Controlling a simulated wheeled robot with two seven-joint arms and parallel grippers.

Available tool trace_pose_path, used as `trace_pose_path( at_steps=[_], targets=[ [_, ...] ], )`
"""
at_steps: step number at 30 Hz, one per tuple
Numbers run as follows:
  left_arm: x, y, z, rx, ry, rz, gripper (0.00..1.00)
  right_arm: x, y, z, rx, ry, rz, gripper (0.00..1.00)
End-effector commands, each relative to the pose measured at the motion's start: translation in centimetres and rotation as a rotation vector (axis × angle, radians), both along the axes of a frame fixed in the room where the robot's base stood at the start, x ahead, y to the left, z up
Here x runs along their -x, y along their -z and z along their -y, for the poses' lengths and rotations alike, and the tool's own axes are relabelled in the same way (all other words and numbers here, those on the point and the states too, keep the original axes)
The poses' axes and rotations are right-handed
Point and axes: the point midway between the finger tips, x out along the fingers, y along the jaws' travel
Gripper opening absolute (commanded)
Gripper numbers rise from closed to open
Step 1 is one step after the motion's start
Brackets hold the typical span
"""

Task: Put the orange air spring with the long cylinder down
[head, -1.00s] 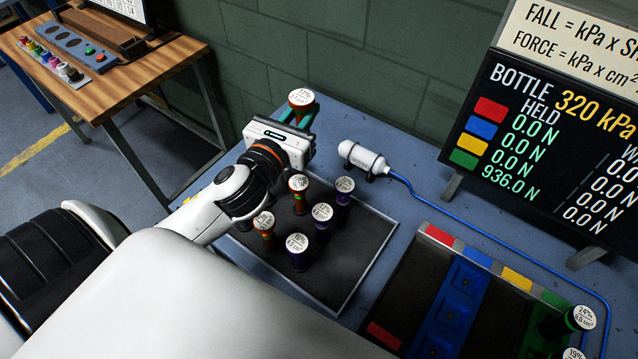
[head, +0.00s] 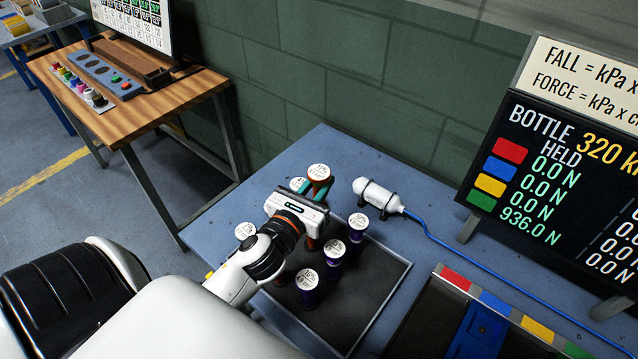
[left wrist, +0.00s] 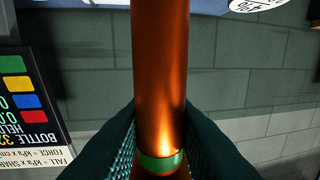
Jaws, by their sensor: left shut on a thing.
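In the left wrist view the orange cylinder (left wrist: 160,70) is long and smooth, with a green band (left wrist: 160,162) between the dark ribbed fingers (left wrist: 158,150). Its lower end is hidden, so I cannot tell whether it touches the table. My right gripper is not in view.
Purple-bodied springs (head: 358,226) (head: 334,253) (head: 307,285) stand on the dark tray (head: 375,290). A white cap (head: 244,231) shows left of it. A white bottle (head: 378,194) with a blue hose lies right of the gripper. A colour-marked rack (head: 455,279) is at lower right.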

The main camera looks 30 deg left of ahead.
Motion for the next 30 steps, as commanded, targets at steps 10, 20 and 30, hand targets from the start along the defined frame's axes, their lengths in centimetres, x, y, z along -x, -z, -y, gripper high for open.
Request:
trace_pose_path(
  at_steps=[10, 20, 30],
  targets=[
    [0.0, 0.3, 0.0, 0.000, 0.000, 0.000, 0.45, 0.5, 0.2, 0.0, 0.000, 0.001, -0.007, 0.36],
    [0.1, -0.2, 0.0, 0.000, 0.000, 0.000, 0.45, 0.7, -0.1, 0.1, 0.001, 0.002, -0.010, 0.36],
    [6.6, 0.4, 0.5, 0.002, -0.001, -0.005, 0.45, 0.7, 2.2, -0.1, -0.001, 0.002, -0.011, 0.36]
  ],
)
